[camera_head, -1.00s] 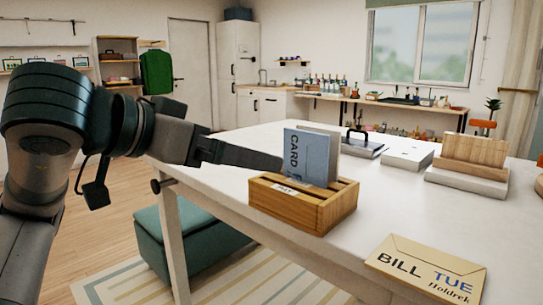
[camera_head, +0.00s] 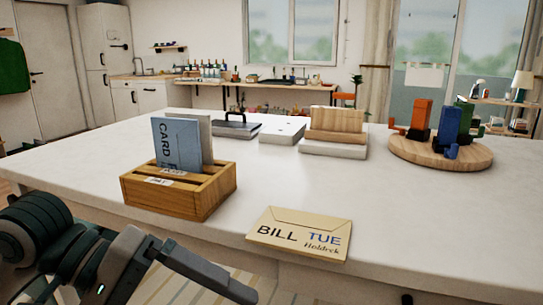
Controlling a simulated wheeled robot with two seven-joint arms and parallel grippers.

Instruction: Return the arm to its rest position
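My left arm comes in at the lower left, and its gripper (camera_head: 205,272) is below and in front of the table's near edge, apart from the table things. Its fingers are seen side-on, so I cannot tell whether they are open or shut. A wooden letter box (camera_head: 180,196) stands on the white table (camera_head: 330,185). A blue envelope marked CARD (camera_head: 176,144) stands upright in it, with a pale one behind. A tan envelope marked BILL TUE Holdrek (camera_head: 299,234) lies flat near the front edge. My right gripper is not in view.
Behind stand a dark clipboard-like item with a handle (camera_head: 234,124), a white box (camera_head: 283,132) and a wooden holder on a white base (camera_head: 337,125). A round wooden board (camera_head: 440,150) at right carries orange, blue and green pieces. The table's middle right is clear.

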